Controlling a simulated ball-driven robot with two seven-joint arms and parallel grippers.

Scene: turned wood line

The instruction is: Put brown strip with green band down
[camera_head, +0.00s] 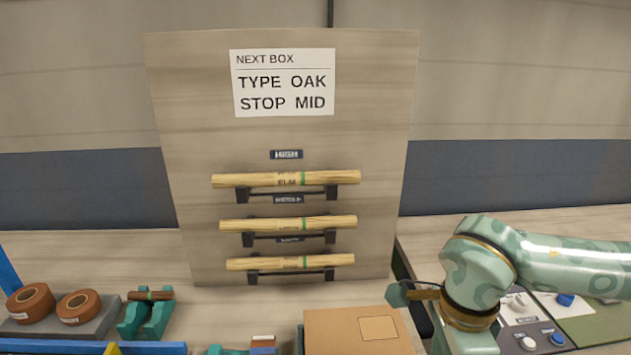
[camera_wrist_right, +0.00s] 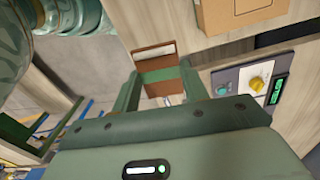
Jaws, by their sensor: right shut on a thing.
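In the right wrist view my right gripper (camera_wrist_right: 159,82) is shut on the brown strip with green band (camera_wrist_right: 154,59). The strip lies between the two green fingers. Its green band runs across it at the fingers, and a pale edge shows at its far end. Whether its lower end touches anything is hidden behind the gripper body. In the head view my right arm comes in from the right, and its gripper is out of frame. My left gripper is in neither view.
A cardboard box (camera_head: 355,332) stands at the front. A board (camera_head: 374,150) carries three wooden rods on brackets and a sign (camera_head: 284,82) reading TYPE OAK, STOP MID. A panel with a yellow knob (camera_wrist_right: 259,84) is right of my gripper.

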